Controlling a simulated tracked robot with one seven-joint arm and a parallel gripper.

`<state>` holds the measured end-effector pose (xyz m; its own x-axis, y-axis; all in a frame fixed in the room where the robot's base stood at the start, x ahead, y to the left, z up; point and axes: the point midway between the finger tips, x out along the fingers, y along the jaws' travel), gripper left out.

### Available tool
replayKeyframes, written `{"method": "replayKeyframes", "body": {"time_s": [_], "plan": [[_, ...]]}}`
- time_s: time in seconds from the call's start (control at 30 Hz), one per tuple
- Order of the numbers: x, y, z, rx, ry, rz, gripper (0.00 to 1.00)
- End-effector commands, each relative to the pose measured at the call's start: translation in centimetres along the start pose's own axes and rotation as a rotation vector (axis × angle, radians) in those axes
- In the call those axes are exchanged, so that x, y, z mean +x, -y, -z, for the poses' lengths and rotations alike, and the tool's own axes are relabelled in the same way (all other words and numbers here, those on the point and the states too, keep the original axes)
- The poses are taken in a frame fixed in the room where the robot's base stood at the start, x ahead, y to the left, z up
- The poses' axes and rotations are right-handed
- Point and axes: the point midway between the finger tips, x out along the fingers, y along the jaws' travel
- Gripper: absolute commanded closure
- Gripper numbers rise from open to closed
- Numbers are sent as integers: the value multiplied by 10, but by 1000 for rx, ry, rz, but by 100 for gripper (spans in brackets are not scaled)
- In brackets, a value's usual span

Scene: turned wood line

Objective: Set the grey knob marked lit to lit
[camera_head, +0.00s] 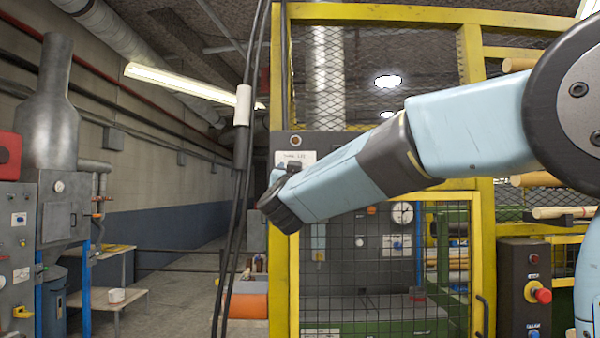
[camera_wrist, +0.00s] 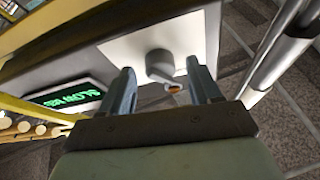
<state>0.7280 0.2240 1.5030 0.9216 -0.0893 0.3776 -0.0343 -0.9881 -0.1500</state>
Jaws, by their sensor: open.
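The grey knob (camera_wrist: 159,64) sits on a white plate (camera_wrist: 117,52) on a dark panel in the wrist view. It is round, with a short pointer toward the lower right of that picture. My gripper (camera_wrist: 160,68) is open, its two fingers on either side of the knob; I cannot tell whether either touches it. In the head view my gripper (camera_head: 278,172) is at the white label plate (camera_head: 309,157) on the dark panel, with the knob mostly hidden. The plate's print is too small to read surely.
A small orange-centred round part (camera_wrist: 174,88) lies just below the knob. A green-lit display (camera_wrist: 64,98) is left of it. Black cables (camera_head: 237,180) hang left of the yellow mesh cage (camera_head: 281,270). A red stop button (camera_head: 542,295) is at the right.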

Motion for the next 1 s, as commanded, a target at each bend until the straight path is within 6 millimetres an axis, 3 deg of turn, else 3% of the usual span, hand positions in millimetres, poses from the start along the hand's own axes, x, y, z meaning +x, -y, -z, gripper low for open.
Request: {"method": "replayKeyframes", "body": {"time_s": [0.37,0.93,0.97,1.0], "plan": [[5,0,0,0,0,0,37],[5,-1,0,0,0,0,91],[5,-1,0,0,0,0,93],[6,-14,2,0,-1,-2,88]]}}
